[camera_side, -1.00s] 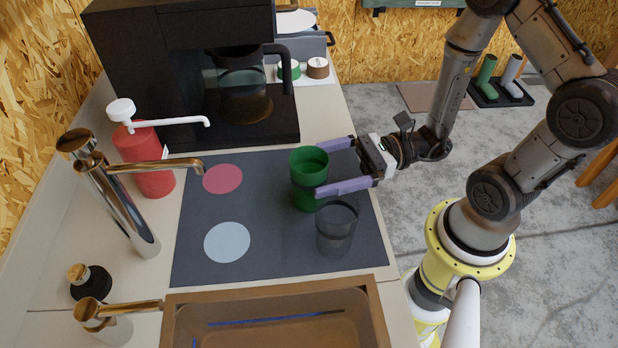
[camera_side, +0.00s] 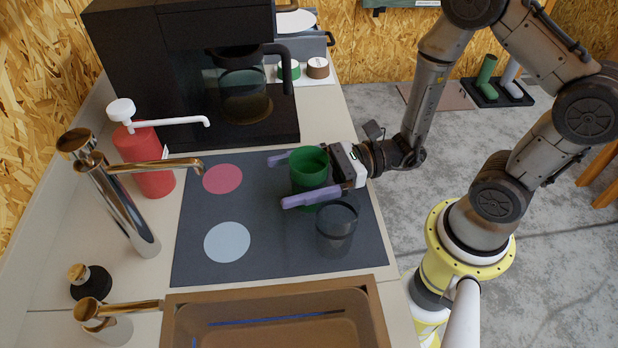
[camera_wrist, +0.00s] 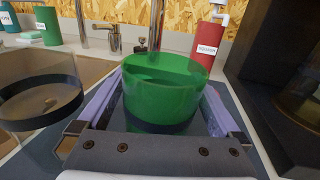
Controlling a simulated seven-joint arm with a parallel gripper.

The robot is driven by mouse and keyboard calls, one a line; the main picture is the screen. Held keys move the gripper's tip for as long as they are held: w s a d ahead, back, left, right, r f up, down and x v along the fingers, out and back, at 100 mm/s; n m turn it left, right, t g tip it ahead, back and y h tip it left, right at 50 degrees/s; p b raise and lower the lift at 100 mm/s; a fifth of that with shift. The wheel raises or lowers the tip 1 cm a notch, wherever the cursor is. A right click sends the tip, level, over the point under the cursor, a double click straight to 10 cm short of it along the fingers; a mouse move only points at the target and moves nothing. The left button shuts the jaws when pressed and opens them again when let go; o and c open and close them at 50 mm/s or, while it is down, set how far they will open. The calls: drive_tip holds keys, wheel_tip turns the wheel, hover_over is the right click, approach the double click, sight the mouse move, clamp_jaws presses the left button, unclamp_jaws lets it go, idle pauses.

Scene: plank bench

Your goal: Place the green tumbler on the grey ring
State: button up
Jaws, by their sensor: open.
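The green tumbler (camera_side: 309,166) stands upright on the dark mat (camera_side: 285,255), right of its middle. It also fills the middle of the wrist view (camera_wrist: 163,92). My gripper (camera_side: 278,181) is open, with a purple finger on each side of the tumbler and the tips reaching past it. In the wrist view the tumbler sits between the fingers near the palm; I cannot tell whether they touch it. The grey ring (camera_side: 227,242) shows as a flat, pale grey disc on the mat's front left, with nothing on it.
A clear grey tumbler (camera_side: 337,232) stands close in front of the green one. A pink disc (camera_side: 222,179) lies behind the grey one. A gold tap (camera_side: 120,205) and red dispenser (camera_side: 147,165) stand left, a coffee machine (camera_side: 190,85) behind, a sink (camera_side: 270,290) in front.

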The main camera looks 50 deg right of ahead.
sight(290, 165)
drive_tip(key=c, duration=1.4)
drive_tip(key=shift+r, duration=0.45)
wheel_tip(290, 165, up, 2)
drive_tip(key=shift+r, duration=0.15)
drive_tip(key=s+r, duration=0.1)
drive_tip(key=s+d+r, duration=0.1)
drive_tip(key=r, duration=0.1)
drive_tip(key=s+d+r, duration=0.1)
drive_tip(key=r, duration=0.1)
drive_tip(key=shift+s+d, duration=0.15)
drive_tip(key=shift+s, duration=0.1)
drive_tip(key=shift+s+d+r, duration=0.8)
drive_tip(key=shift+s, duration=0.6)
drive_tip(key=shift+s+d+r, duration=0.8)
drive_tip(key=shift+s+d, duration=0.05)
drive_tip(key=shift+s, duration=0.6)
drive_tip(key=shift+s+d+r, duration=0.8)
drive_tip(key=shift+s, duration=0.6)
